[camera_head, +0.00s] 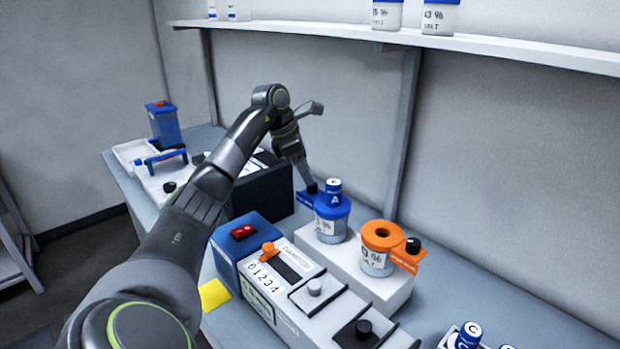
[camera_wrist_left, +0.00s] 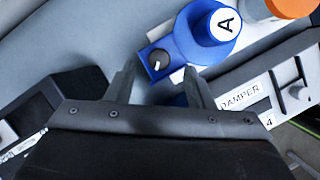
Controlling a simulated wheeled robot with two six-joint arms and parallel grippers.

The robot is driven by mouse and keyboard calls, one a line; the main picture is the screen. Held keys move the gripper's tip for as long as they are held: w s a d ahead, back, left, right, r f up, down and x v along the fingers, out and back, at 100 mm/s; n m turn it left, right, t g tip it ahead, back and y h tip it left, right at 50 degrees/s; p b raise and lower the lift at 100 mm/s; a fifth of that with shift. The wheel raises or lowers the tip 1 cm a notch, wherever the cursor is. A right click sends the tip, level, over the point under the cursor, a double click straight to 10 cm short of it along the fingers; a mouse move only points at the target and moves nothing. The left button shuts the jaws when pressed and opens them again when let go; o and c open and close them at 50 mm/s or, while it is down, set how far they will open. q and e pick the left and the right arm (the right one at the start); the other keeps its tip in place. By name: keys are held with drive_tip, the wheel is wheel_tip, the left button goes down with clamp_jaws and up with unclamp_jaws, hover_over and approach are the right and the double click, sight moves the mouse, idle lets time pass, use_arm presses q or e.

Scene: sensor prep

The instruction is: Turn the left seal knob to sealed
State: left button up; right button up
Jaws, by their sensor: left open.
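The left seal knob is a small black knob with a white mark (camera_wrist_left: 159,59), on the blue tab of the blue-collared jar (camera_head: 331,224). The jar has a blue cap marked A (camera_head: 333,186), which also shows in the left wrist view (camera_wrist_left: 224,24). My left gripper (camera_wrist_left: 160,68) is open, with one finger on each side of the knob. Whether the fingers touch it I cannot tell. In the head view the gripper (camera_head: 307,183) reaches down at the tab from behind the jar and partly hides the knob. My right gripper is not in view.
An orange-collared jar (camera_head: 378,260) with its own black knob (camera_head: 413,245) stands to the right on the same white block (camera_head: 392,293). A device with a DAMPER label (camera_wrist_left: 240,95) and sliders lies in front. A dark box (camera_head: 262,196) stands left, close to my arm.

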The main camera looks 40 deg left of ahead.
sight(312, 187)
use_arm(q)
drive_tip(key=shift+p+x, duration=0.3)
drive_tip(key=shift+x, duration=1.7)
drive_tip(key=c, duration=1)
